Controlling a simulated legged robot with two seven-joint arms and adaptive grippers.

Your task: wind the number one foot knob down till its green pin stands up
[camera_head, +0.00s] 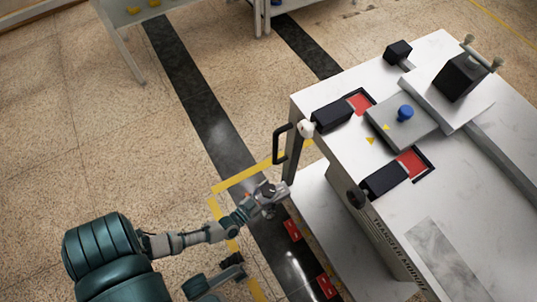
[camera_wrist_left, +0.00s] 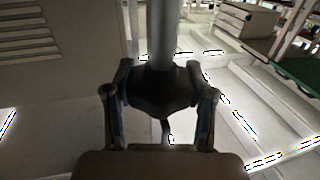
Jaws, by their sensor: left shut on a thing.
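My left gripper (camera_head: 268,196) reaches low beside the near left corner of the white transfer module. In the left wrist view, its two fingers stand on either side of a dark foot knob (camera_wrist_left: 160,92) and are shut on it. A grey round post (camera_wrist_left: 165,28) rises above the knob. In the head view the knob is hidden by the gripper and is too small to make out. I see no green pin in either view, and no readable foot number. A dark-tipped grey part of mine (camera_head: 232,260) shows at the bottom; its jaw state cannot be made out.
The white module (camera_head: 455,200) fills the right, with a black side handle (camera_head: 281,145), a blue knob (camera_head: 405,112) and red pads on top. Red blocks (camera_head: 292,229) lie along its base. Yellow floor tape (camera_head: 240,180) runs near my arm. Open floor lies to the left.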

